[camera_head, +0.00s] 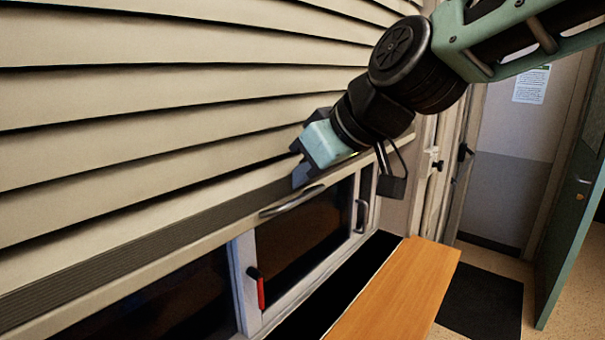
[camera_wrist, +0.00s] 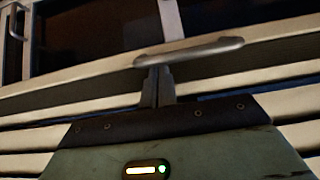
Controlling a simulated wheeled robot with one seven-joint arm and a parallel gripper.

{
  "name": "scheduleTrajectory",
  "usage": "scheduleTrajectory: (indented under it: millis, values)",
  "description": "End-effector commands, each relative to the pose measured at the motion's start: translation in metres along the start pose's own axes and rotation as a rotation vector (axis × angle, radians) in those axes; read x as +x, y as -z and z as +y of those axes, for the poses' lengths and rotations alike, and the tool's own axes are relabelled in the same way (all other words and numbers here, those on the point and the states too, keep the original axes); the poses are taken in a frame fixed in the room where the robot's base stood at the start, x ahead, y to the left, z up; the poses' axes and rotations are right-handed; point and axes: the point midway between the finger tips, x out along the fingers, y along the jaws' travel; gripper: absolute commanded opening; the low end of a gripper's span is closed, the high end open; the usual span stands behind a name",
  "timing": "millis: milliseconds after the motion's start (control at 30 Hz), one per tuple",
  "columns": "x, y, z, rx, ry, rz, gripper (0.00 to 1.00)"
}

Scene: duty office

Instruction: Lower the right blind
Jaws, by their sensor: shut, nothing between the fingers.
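The cream slatted blind (camera_head: 130,110) hangs partway down over the window, its slats spread above a bottom rail. A curved metal handle (camera_head: 290,201) sits on that rail; it also shows in the wrist view (camera_wrist: 205,48). My gripper (camera_head: 303,177) is at the blind's lower slats, just above the handle in the head view. In the wrist view my gripper's fingers (camera_wrist: 157,75) are together and empty, their tips right at the handle's edge. I cannot tell whether they touch it. Dark window glass (camera_head: 300,230) shows below the rail.
A window latch with a red grip (camera_head: 260,290) and another handle (camera_head: 362,215) are on the frame below. A wooden ledge (camera_head: 400,290) runs below the window. An open green door (camera_head: 575,200) and a dark floor mat (camera_head: 480,300) are at the right.

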Motion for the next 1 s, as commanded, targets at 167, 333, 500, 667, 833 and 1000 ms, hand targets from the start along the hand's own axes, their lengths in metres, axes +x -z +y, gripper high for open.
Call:
scheduleTrajectory:
  millis: [167,333,500,667,833,1000]
  values:
    - [0.027,-0.027,0.0,0.002,0.0,-0.003,0.0]
    - [0.053,-0.054,0.0,0.001,0.0,-0.003,0.0]
    - [0.08,-0.081,0.001,0.002,0.0,-0.004,0.0]
    - [0.104,-0.105,0.0,0.002,0.0,-0.004,0.0]
    - [0.131,-0.132,0.001,0.002,0.0,-0.004,0.0]
    - [0.159,-0.16,0.0,0.001,0.001,-0.004,0.0]
